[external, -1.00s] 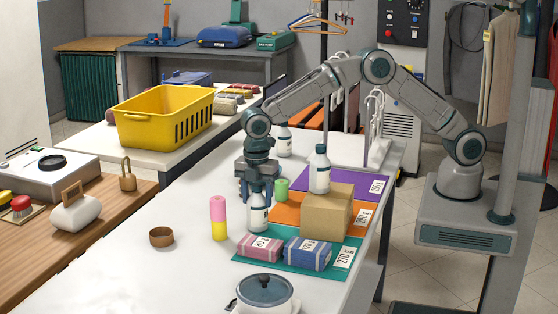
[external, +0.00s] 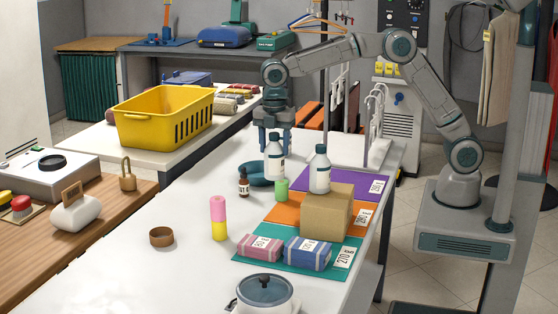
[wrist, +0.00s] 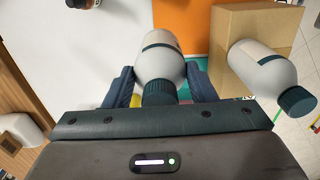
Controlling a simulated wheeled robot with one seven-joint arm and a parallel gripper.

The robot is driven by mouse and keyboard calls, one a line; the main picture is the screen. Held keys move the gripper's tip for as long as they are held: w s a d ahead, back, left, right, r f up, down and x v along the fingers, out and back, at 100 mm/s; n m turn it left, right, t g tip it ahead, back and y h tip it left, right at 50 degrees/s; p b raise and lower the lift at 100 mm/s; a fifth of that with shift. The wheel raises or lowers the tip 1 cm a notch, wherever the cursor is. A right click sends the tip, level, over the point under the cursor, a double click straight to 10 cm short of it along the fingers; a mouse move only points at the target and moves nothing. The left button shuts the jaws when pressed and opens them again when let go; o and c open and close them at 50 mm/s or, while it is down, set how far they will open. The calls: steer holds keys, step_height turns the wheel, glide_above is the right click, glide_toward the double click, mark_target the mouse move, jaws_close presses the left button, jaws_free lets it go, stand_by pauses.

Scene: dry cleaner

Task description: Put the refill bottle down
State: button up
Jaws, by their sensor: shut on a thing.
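The refill bottle (external: 275,163), white with a dark teal cap, is upright between the fingers of my gripper (external: 275,148), which is shut on it. It also shows in the wrist view (wrist: 160,58), cap toward the camera, with a finger on each side. It appears raised above the white table (external: 130,275); its exact height is unclear. An orange mat (external: 285,214), a purple mat (external: 344,182) and a teal mat (external: 262,260) lie on the table.
A brown dropper bottle (external: 243,185), a teal item (external: 254,174) and a green cylinder (external: 282,189) stand close by. A pink and yellow cylinder (external: 218,218), wooden bowl (external: 161,237) and wrapped bundles (external: 307,253) are nearer. The table's left front is mostly clear.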

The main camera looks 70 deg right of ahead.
steer(key=s+d+r+n+p, duration=0.25)
steer(key=s+r+n, duration=0.25)
steer(key=s+n, duration=0.4)
steer(key=s+d+r+n+p, duration=0.2)
steer(key=s+d+r+n, duration=0.4)
steer(key=s, duration=0.5)
steer(key=a+f+p, duration=0.2)
steer(key=a+f, duration=0.9)
steer(key=a, duration=0.2)
steer(key=shift+a+f+n, duration=0.15)
steer(key=shift+f+n, duration=0.2)
steer(key=shift+n, duration=0.05)
steer(key=shift+s, duration=0.1)
steer(key=shift+f, duration=0.15)
steer(key=o, duration=1.2)
steer(key=shift+c, duration=0.2)
